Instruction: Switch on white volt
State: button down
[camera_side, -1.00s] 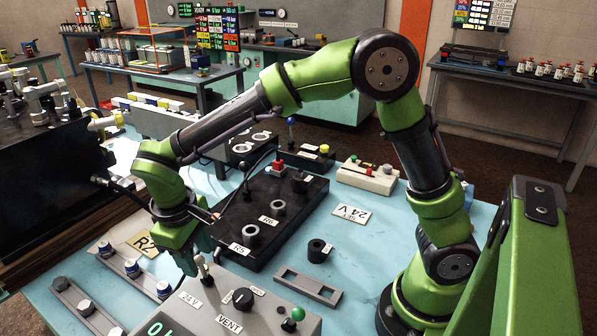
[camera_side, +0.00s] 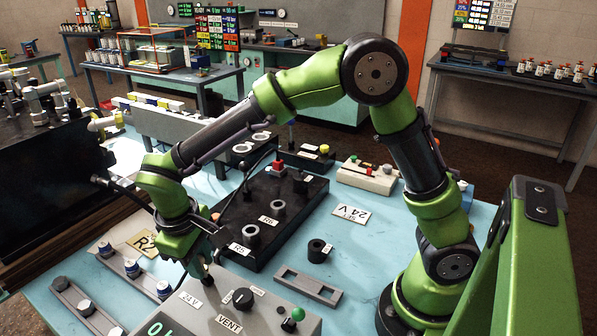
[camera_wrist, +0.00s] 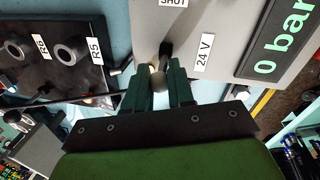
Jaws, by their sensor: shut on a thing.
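The grey control box (camera_side: 262,316) stands at the front of the table, with a white 24 V label (camera_side: 190,299) near its left edge. My gripper (camera_side: 207,278) is down at the box's back left corner, beside that label. In the wrist view, the fingers (camera_wrist: 157,82) are shut on the pale tip of a small switch lever (camera_wrist: 158,84), next to the 24 V label (camera_wrist: 203,51). In the side view my gripper hides most of this lever. Which position the switch is in cannot be told.
The box also carries a black VENT knob (camera_side: 243,298), a green-topped lever (camera_side: 297,314) and a display reading 0 bar (camera_wrist: 281,45). A black block with R5 and R6 ports (camera_side: 262,233) lies behind. A grey slotted plate (camera_side: 308,287) lies right.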

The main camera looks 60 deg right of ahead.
jog(key=shift+w+f+g, duration=0.15)
jog(key=shift+w+g, duration=0.35)
jog(key=shift+g, duration=0.7)
jog(key=c, duration=1)
grip_release()
jog(key=shift+c, duration=0.2)
jog(key=v, duration=1.7)
